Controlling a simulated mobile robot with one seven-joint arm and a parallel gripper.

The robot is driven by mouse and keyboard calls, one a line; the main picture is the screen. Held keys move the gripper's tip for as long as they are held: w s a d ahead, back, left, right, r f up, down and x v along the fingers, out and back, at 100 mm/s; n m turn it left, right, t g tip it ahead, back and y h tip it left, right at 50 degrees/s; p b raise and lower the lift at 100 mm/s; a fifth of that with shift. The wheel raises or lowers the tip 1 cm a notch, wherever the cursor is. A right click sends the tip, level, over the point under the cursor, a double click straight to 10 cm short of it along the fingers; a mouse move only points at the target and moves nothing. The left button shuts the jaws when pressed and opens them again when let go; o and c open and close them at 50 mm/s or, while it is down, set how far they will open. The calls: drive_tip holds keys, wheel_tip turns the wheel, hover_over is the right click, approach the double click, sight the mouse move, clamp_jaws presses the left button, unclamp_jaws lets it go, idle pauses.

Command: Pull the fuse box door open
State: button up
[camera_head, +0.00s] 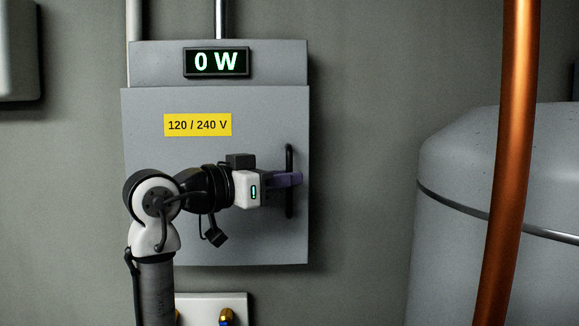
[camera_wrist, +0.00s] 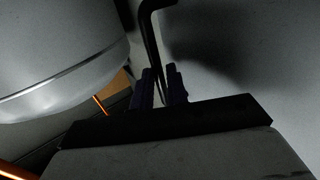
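The grey fuse box door (camera_head: 215,225) has a yellow "120 / 240 V" label and looks closed against its box. Its black vertical bar handle (camera_head: 289,155) is near the right edge. My gripper (camera_head: 290,180) reaches in from the left, with its purple fingers at the middle of the handle. In the wrist view, the handle (camera_wrist: 151,38) runs down between the two dark fingers of my gripper (camera_wrist: 160,88), which sit close on either side of it. The fingers look shut on the handle, though their contact with it is dim.
A lit "0 W" display (camera_head: 216,62) is on the box above the door. A copper pipe (camera_head: 507,160) and a large grey tank (camera_head: 455,215) stand to the right, with bare wall between door and tank. A white fitting (camera_head: 205,305) is below the door.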

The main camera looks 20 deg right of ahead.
drive_tip(key=shift+x, duration=0.75)
clamp_jaws()
